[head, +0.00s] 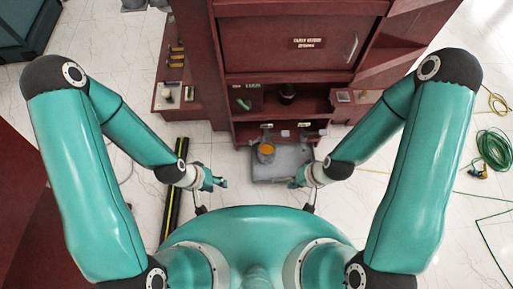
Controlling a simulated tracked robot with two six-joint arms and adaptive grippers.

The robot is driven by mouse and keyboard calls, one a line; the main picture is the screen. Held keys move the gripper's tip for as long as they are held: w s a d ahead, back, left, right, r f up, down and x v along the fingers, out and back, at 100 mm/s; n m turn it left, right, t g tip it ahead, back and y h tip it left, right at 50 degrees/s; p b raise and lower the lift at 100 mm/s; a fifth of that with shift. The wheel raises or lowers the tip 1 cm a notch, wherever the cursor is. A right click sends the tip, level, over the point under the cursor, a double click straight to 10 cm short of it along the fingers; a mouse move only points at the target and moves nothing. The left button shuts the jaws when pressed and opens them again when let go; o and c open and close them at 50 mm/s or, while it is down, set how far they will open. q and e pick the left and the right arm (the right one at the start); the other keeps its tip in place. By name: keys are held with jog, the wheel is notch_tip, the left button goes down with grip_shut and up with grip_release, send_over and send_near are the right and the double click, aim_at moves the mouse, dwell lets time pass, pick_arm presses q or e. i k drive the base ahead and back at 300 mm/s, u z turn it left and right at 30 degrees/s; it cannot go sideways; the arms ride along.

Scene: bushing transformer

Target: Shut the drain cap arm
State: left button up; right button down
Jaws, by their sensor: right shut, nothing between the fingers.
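I cannot pick out the drain cap arm with certainty at this size. A grey box-like unit (290,164) stands on the floor in front of the dark red cabinet, with an orange round part (266,149) at its upper left. My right gripper (295,182) is shut and empty, close to the lower right edge of the grey unit; I cannot tell whether it touches it. My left gripper (219,182) is left of the grey unit, apart from it. Its fingers are too small to show whether they are open.
The dark red cabinet (262,48) fills the back, with open shelves low down. A side shelf (178,100) holds small items. A black and yellow bar (174,195) lies on the floor at left. A green hose coil (492,148) lies at far right.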

aim_at(259, 139)
jog(key=z, duration=1.35)
jog(key=k, duration=1.1)
jog(key=u, duration=1.4)
jog(key=i, duration=1)
jog(key=z, duration=0.05)
